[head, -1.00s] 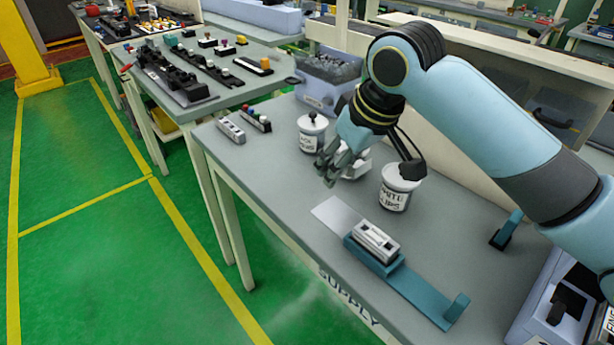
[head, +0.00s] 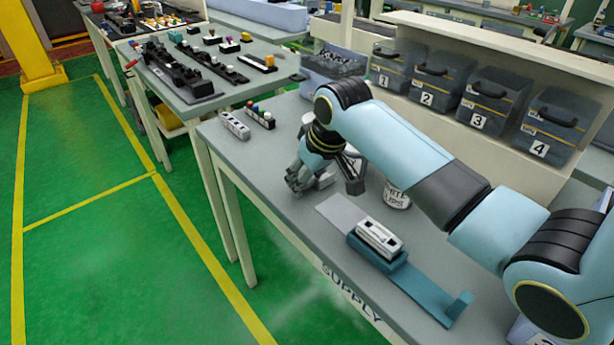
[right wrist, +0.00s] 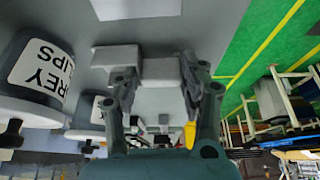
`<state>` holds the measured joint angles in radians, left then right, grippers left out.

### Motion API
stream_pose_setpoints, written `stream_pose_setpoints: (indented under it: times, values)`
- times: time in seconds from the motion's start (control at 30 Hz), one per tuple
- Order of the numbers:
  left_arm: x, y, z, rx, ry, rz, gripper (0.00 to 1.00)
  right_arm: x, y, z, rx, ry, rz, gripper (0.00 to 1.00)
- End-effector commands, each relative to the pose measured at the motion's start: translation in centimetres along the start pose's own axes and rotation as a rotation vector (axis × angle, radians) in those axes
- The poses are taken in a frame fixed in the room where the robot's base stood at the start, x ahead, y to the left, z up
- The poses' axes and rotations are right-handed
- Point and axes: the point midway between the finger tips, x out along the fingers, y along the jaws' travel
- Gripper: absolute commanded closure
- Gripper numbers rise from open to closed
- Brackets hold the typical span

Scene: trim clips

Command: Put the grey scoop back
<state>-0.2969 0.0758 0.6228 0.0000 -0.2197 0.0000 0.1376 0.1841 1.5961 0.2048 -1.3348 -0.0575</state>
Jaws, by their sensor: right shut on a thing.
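My right gripper (head: 296,184) hangs low over the supply table, fingers pointing down and left. In the right wrist view (right wrist: 158,88) its fingers are closed on the sides of a pale grey blocky piece, which I take as the grey scoop (right wrist: 160,71). In the head view the scoop (head: 324,180) shows just right of the fingers; I cannot tell whether it touches the table. The grey clips canister (right wrist: 42,70) stands close beside it in the wrist view; in the head view my arm mostly hides it. My left gripper is out of view.
A teal fixture (head: 425,292) with a pale block (head: 378,238) lies at the front. Numbered bins (head: 490,100) line the back.

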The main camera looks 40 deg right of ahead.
Motion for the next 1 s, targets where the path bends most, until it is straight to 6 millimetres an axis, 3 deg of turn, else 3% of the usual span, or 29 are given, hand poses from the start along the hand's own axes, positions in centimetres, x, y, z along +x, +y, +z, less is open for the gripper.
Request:
stream_pose_setpoints:
  times: [0.17, 0.2, 0.33, 0.67, 0.77, 1.0]
  values:
    - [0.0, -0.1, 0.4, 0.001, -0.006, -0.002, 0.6, 0.3, 0.0, 0.1, 0.0, -0.001, 0.0, 0.9]
    - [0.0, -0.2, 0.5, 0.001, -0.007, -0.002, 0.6, 0.2, 0.0, 0.1, 0.0, -0.001, 0.0, 0.53]
    - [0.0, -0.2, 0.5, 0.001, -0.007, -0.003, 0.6, 0.2, 0.0, 0.1, 0.0, -0.001, 0.0, 0.36]
    - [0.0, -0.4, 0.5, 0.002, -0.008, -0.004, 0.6, -0.1, 0.0, -0.1, 0.0, 0.001, 0.0, 0.35]
    - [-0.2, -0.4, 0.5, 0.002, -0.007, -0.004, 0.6, -1.3, 0.1, -0.1, -0.001, 0.002, 0.001, 0.35]
    - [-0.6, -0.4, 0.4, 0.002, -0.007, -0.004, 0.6, -6.6, 0.1, -0.1, -0.003, 0.004, 0.002, 0.35]
